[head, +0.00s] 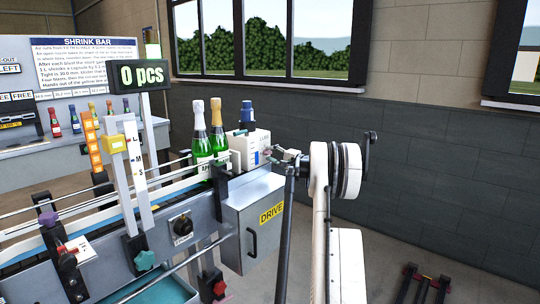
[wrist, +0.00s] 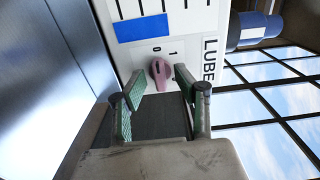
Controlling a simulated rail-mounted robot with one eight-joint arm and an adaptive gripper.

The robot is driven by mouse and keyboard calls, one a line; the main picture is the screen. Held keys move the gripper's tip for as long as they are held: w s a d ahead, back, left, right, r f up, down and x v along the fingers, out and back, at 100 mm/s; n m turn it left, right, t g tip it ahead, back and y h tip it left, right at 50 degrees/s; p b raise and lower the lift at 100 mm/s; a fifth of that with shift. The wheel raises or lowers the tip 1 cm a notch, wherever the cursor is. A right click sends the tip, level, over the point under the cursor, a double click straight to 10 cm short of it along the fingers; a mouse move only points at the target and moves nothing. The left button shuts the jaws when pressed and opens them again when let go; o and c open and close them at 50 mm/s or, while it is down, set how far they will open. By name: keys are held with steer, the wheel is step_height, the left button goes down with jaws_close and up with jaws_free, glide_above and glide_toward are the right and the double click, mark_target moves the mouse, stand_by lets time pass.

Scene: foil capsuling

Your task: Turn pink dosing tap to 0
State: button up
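The pink dosing tap (wrist: 159,71) is on the front of a white box labelled LUBE (wrist: 190,18) in the wrist view. Marks 0 and 1 are printed beside the tap; I cannot tell surely which one its pointer faces. My gripper (wrist: 160,82) is open, with one green-padded finger on each side of the tap's line. The tap shows just beyond the fingertips, and no contact is visible. In the head view the tap (head: 267,151) is small, and my gripper (head: 283,156) is close at its right.
Two green bottles (head: 217,135) stand left of the LUBE box on the conveyor. A grey DRIVE cabinet (head: 237,224) is below. A display (head: 141,76) reads 0 pcs. A dark blue-capped bottle (head: 247,115) shows above the box.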

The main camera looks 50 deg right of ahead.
steer(key=s, duration=1.1)
steer(key=shift+a, duration=0.35)
steer(key=shift+s, duration=0.1)
